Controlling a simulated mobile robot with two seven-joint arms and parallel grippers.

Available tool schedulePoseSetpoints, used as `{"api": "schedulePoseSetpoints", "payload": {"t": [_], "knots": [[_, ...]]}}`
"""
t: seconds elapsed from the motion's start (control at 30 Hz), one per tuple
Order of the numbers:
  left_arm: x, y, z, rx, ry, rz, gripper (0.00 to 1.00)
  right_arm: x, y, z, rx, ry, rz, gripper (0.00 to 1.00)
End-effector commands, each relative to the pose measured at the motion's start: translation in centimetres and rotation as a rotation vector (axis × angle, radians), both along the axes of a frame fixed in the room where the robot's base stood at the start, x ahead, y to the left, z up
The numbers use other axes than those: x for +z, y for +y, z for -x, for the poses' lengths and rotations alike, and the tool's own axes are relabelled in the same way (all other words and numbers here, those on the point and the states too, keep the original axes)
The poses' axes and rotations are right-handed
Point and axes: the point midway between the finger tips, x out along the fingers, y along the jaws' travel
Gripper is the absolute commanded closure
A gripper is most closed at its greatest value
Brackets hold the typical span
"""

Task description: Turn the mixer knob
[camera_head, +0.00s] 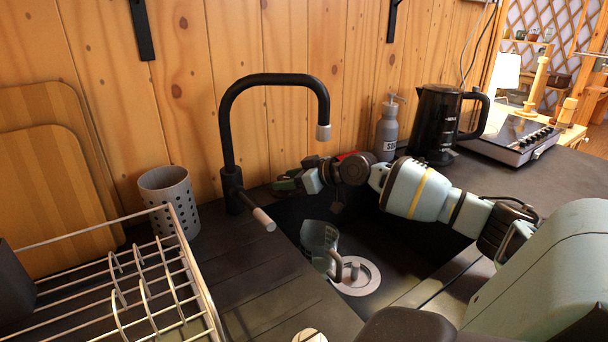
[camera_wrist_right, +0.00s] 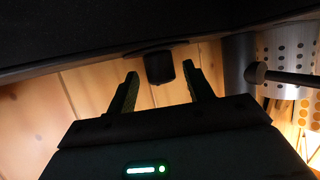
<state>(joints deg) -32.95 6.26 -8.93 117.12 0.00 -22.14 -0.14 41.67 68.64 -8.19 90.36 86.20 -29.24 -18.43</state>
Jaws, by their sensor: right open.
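The black tap (camera_head: 228,130) stands behind the sink against the wooden wall. Its mixer knob (camera_head: 262,217) is a short lever with a pale tip, sticking out from the lower tap body towards the front right. My right gripper (camera_head: 284,184) is right of the tap body, behind and right of the lever tip, apparently apart from it. In the wrist view its two fingers (camera_wrist_right: 164,88) are spread, with a short dark cylinder (camera_wrist_right: 159,68) showing beyond them; I cannot tell which part it is. My left gripper is not in view.
A perforated metal cup (camera_head: 169,197) and a wire dish rack (camera_head: 150,270) stand left of the tap. A cup (camera_head: 318,238) is in the dark sink near the drain (camera_head: 366,288). A soap bottle (camera_head: 387,132) and a black kettle (camera_head: 434,122) stand behind my right arm.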

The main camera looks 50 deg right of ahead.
Motion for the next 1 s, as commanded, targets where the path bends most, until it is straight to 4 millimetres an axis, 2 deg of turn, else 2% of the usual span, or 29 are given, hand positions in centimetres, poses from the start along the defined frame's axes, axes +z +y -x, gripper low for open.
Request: {"api": "schedulePoseSetpoints", "payload": {"t": [0.4, 0.77, 1.0], "knots": [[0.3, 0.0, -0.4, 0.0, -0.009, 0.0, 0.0, 1.1, -0.6, 2.8, 0.002, 0.003, 0.002, 0.48], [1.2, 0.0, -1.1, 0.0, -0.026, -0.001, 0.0, 2.0, -0.8, 4.6, 0.002, 0.002, -0.003, 0.48], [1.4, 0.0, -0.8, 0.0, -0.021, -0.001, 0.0, 2.4, -1.0, 5.3, 0.003, 0.0, 0.0, 0.48]]}}
